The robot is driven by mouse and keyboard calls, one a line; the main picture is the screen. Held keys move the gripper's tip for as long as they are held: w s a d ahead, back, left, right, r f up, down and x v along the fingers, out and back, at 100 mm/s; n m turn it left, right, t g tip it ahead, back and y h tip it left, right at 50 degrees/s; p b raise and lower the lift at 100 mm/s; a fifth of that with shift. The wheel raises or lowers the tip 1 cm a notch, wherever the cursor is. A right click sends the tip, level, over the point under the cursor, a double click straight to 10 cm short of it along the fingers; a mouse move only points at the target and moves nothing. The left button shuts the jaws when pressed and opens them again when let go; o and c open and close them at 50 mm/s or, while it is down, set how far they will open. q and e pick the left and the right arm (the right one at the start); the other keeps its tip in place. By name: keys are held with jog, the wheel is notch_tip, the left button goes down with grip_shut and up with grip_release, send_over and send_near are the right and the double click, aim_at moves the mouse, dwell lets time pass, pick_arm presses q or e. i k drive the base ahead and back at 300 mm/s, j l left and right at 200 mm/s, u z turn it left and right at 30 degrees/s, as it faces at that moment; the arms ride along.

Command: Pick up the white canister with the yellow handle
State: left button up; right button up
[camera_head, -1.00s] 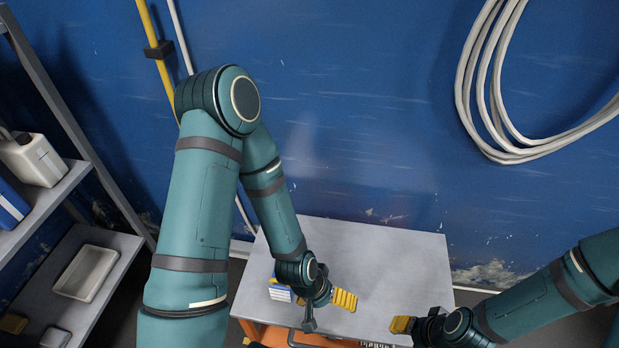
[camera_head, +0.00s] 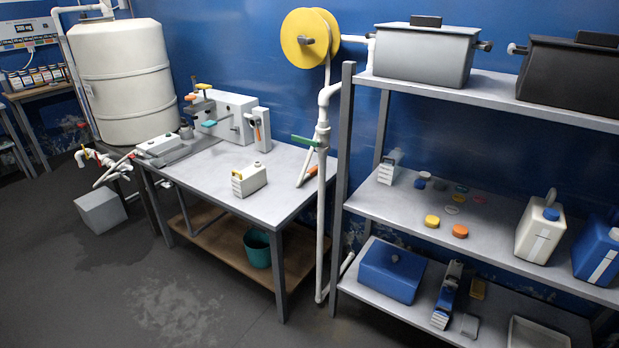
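A small white canister (camera_head: 250,180) with a yellow part on its top left stands on the grey metal table in the middle of the view. Its front face has dark ribs or slots. It is too small to tell whether the yellow part is a handle or a cap. Nothing touches the canister from above. Neither of my grippers shows in the head view now.
The grey table (camera_head: 213,192) also holds a white machine (camera_head: 222,115) at its back and an orange-tipped tool (camera_head: 306,168) at right. A shelf rack (camera_head: 345,160) with a white blue-capped jug (camera_head: 540,230) stands right. Open floor lies in front.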

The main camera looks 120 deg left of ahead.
aim_at(246, 181)
jog(key=u, duration=4.4)
